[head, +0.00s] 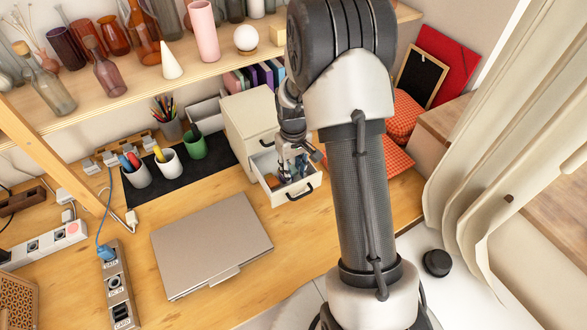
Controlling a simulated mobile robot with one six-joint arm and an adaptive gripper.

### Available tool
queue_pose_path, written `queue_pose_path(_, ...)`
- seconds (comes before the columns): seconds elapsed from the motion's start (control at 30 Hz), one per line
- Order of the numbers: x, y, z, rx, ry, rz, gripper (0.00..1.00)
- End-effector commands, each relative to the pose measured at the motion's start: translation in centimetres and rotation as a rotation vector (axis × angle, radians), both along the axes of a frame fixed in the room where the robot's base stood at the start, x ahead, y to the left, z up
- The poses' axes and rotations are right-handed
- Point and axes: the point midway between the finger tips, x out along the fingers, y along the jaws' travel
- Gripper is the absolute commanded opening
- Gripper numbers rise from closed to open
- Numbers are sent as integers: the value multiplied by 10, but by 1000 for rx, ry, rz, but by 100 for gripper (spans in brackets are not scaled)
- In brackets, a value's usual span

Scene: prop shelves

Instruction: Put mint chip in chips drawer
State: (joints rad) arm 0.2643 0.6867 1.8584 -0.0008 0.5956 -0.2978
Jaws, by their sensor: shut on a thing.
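My gripper (293,172) points down over an open drawer (303,189) of the small cream drawer unit (245,124). Its fingertips are at or just inside the drawer opening; I cannot tell how deep. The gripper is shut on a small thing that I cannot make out. I cannot pick out a mint chip by colour at this size. Small dark bluish and orange-brown shapes show in the drawer around the fingers. The upper drawer of the unit is closed. My arm hides the area to the right of the drawer.
A closed laptop (211,245) lies left of the open drawer. White cups (168,161) and a green cup (194,146) stand on a black mat. A shelf (120,102) with bottles and vases overhangs the desk. Orange cushions (396,160) are at right.

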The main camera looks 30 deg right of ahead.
Motion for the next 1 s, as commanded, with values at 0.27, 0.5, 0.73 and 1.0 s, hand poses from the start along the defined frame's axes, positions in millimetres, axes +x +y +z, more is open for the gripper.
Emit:
queue_pose_path(0.27,0,0,-4,0,0,0,32)
queue_pose_path(0.5,0,0,-4,0,0,0,48)
queue_pose_path(0.73,0,0,-4,0,0,0,49)
queue_pose_path(1.0,1,0,16,-1,-2,0,49)
